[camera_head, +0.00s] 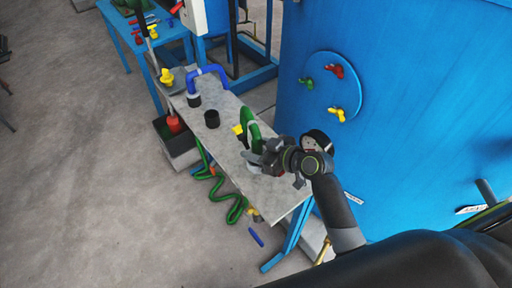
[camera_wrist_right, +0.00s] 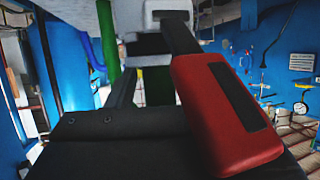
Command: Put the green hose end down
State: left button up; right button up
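The green hose (camera_head: 250,118) arches up above the grey tabletop near the table's right end. Its lower part runs down into my right gripper (camera_head: 258,158), whose fingers lie around it and look shut on it. The exact hose end is hidden by the fingers. In the right wrist view, green hose (camera_wrist_right: 108,40) rises upright behind a pale block, and more green shows below that block. My left gripper is not in view.
A yellow piece (camera_head: 238,130) sits beside the green hose. A large blue tank (camera_head: 400,90) stands close on the right. A green coiled hose (camera_head: 222,194) hangs below the table.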

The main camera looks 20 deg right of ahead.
jog(key=shift+r, duration=0.1)
jog(key=shift+r+p, duration=0.25)
jog(key=shift+p, duration=0.1)
jog(key=b+v, duration=0.1)
jog(key=v, duration=1.1)
jog(key=shift+b, duration=0.4)
jog(key=shift+f, duration=0.1)
